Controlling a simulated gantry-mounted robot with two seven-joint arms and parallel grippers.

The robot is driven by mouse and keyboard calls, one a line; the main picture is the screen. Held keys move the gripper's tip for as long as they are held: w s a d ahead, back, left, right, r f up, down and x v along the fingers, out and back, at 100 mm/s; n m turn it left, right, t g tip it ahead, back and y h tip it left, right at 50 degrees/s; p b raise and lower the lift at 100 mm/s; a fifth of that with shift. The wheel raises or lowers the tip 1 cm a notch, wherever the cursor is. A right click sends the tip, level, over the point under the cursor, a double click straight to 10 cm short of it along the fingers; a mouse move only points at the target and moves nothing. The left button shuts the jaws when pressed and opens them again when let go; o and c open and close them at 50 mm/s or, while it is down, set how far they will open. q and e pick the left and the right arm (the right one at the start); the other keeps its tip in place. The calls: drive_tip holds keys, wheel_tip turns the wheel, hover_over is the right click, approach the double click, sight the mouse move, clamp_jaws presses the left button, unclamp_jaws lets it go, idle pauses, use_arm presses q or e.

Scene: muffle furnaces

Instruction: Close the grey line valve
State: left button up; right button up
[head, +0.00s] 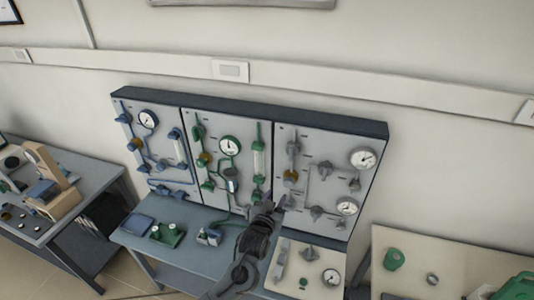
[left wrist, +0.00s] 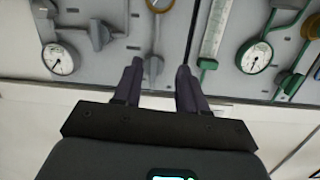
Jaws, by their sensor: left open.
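My left gripper (head: 280,201) is in front of this panel's lower left edge, beside the green panel. In the left wrist view its two dark fingers are apart, and a grey handle (left wrist: 153,66) shows between their tips. I cannot tell whether they touch it. Another grey handle (left wrist: 99,36) and a white gauge (left wrist: 60,60) show to the left. My right gripper is not in view.
The green panel (head: 213,150) and blue panel (head: 157,165) stand to the left, with gauges and valves. A blue bench (head: 190,250) below holds small devices. A light board with a gauge (head: 331,277) lies at the front right. Side tables flank the bench.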

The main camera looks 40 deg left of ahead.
use_arm(q)
wheel_tip(320, 180, up, 2)
drive_tip(key=w+a, duration=0.2)
drive_tip(key=w, duration=0.1)
drive_tip(key=n+t+y+b, duration=0.1)
drive_tip(key=b, duration=0.1)
approach(291, 151)
drive_tip(key=p+x, duration=0.2)
drive_tip(key=x, duration=0.6)
drive_tip(key=shift+w+a, duration=0.1)
drive_tip(key=shift+w, duration=0.1)
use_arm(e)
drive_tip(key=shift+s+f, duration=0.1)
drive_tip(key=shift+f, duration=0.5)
use_arm(q)
clamp_jaws()
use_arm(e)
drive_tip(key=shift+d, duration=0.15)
